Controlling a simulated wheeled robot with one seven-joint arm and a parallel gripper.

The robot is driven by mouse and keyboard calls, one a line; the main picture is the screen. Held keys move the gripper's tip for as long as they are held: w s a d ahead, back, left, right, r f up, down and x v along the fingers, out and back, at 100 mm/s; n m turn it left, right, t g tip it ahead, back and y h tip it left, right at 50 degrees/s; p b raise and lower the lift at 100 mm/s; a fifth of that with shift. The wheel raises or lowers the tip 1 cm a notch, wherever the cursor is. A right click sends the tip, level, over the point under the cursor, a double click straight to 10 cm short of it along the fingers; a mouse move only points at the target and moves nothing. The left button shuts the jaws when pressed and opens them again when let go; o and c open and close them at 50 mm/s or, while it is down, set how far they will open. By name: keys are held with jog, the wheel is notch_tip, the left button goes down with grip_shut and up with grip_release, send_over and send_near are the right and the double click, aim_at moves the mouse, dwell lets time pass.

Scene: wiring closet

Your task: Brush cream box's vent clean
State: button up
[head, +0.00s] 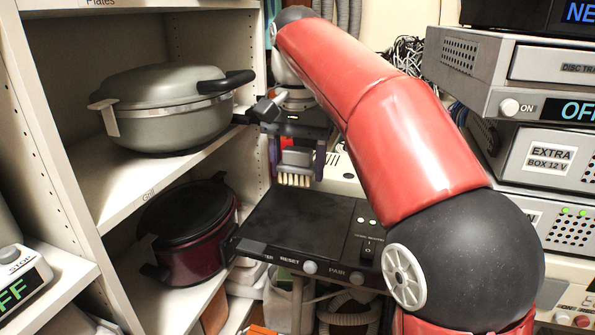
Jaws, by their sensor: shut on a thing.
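My gripper (297,157) is shut on a brush (296,160) with a grey body and pale bristles pointing down. The bristles hang above the rear edge of a black box; I cannot tell whether they touch anything. A cream box (340,180) shows behind the black box, right of the brush, partly hidden by my red arm. A few dark slots, perhaps its vent (334,159), show on it beside the gripper. Any dust on it is too small to tell.
The black box (300,222) has knobs and a switch in front. Left shelves hold a grey pot (165,105) and a dark red pot (190,235). Stacked grey devices (545,155) stand at right, above another cream unit (572,298). Cables (403,55) hang behind.

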aim_at(298, 224)
jog(key=o, duration=0.5)
jog(key=c, duration=0.3)
jog(key=shift+f+b, duration=3.15)
jog(key=shift+f, duration=1.55)
jog(key=o, duration=1)
jog(key=shift+c, duration=0.2)
jog(key=shift+f, duration=0.1)
jog(key=c, duration=1.2)
jog(key=shift+o, duration=0.2)
jog(key=shift+p, duration=0.35)
